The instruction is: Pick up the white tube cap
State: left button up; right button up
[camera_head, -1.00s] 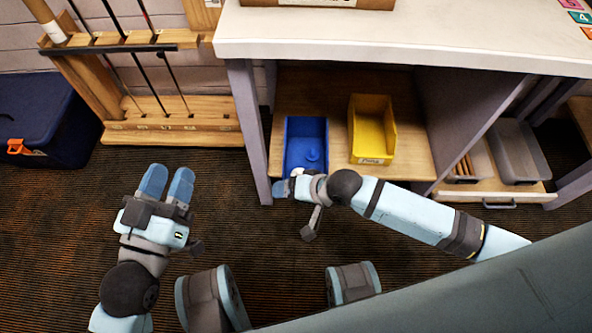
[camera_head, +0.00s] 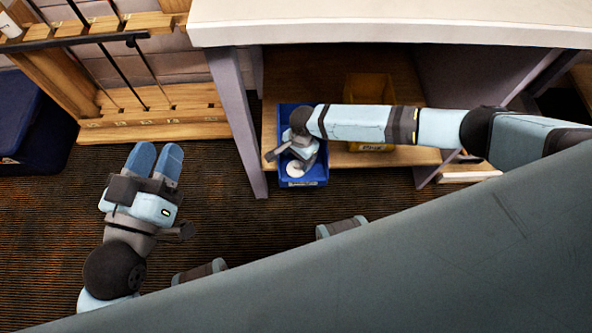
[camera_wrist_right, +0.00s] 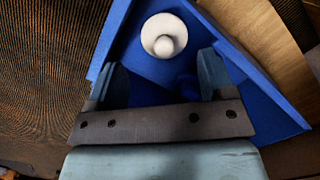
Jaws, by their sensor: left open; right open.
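The white tube cap (camera_wrist_right: 164,37) lies in the blue bin (camera_head: 318,172). In the right wrist view it is a round white disc with a raised knob, just beyond my open fingertips and apart from them. In the head view the cap (camera_head: 295,169) shows near the bin's front, beside my right gripper. My right gripper (camera_wrist_right: 162,76) is open and empty, pointing into the bin. A darker blue shape (camera_wrist_right: 187,84) shows between its fingers, partly hidden. My left gripper (camera_head: 156,160) is open and empty over the floor at the left.
The blue bin stands on a wooden shelf (camera_head: 345,158) under a white counter (camera_head: 390,28). A yellow bin (camera_head: 366,86) stands to its right, partly behind my right arm. A wooden club rack (camera_head: 150,115) and a dark blue box (camera_head: 30,125) are at the left.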

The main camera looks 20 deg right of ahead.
aim_at(297, 163)
notch_tip(297, 163, down, 6)
jog(key=b, duration=0.4)
jog(key=shift+w+a+f, duration=0.1)
jog(key=shift+w+f, duration=0.05)
pick_arm(q)
notch_tip(297, 163, down, 6)
jog(key=shift+w+d+r+m+g, duration=0.1)
jog(key=shift+r+m+g, duration=0.1)
jog(key=shift+g, duration=0.4)
jog(key=shift+d+r+m+g, duration=0.1)
jog(key=shift+m+g, duration=0.1)
jog(key=shift+g, duration=0.4)
pick_arm(e)
jog(key=c, duration=0.5)
